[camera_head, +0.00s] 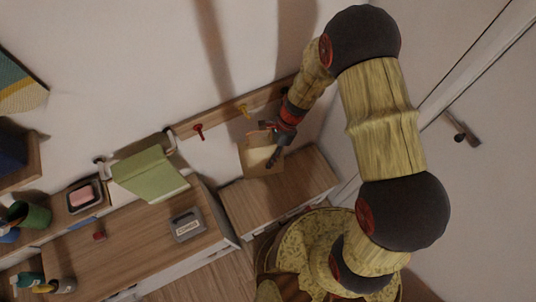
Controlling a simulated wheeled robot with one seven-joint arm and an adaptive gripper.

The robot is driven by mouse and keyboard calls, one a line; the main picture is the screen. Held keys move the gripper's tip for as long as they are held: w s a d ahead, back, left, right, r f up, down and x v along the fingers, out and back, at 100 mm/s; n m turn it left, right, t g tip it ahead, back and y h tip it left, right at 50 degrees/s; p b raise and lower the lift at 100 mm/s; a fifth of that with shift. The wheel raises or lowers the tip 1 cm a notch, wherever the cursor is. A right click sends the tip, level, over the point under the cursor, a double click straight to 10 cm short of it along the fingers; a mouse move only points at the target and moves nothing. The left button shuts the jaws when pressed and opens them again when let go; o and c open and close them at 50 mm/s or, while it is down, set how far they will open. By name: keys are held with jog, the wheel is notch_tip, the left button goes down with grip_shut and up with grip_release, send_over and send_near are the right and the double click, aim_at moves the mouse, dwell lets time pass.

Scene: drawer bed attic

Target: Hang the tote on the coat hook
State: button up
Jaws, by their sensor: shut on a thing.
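A tan tote (252,160) hangs from my gripper (268,143), just below the wall rail. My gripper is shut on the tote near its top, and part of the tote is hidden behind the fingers. A wooden rail (222,117) on the wall carries coat hooks: a red hook (198,130) to the left and a yellow hook (244,110) nearer my gripper. The yellow hook is above and left of the tote's top. I cannot tell whether the tote's handle touches any hook. The rail's right part is partly covered by my arm.
A wooden cabinet (290,190) stands below the tote, and a longer one (140,235) with a grey labelled box (187,224) stands to its left. A green cloth (150,174) hangs on a bar left of the rail. A door handle (462,132) is at the right.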

jog(key=w+a+f+b, duration=0.1)
jog(key=w+a, duration=0.3)
jog(key=w, duration=0.4)
jog(key=shift+w+a+f+b, duration=0.2)
jog(key=shift+w+f+b, duration=0.15)
jog(key=shift+w+b, duration=0.05)
dwell(0.9)
dwell(0.6)
jog(key=o, duration=1.5)
notch_tip(320, 180, up, 10)
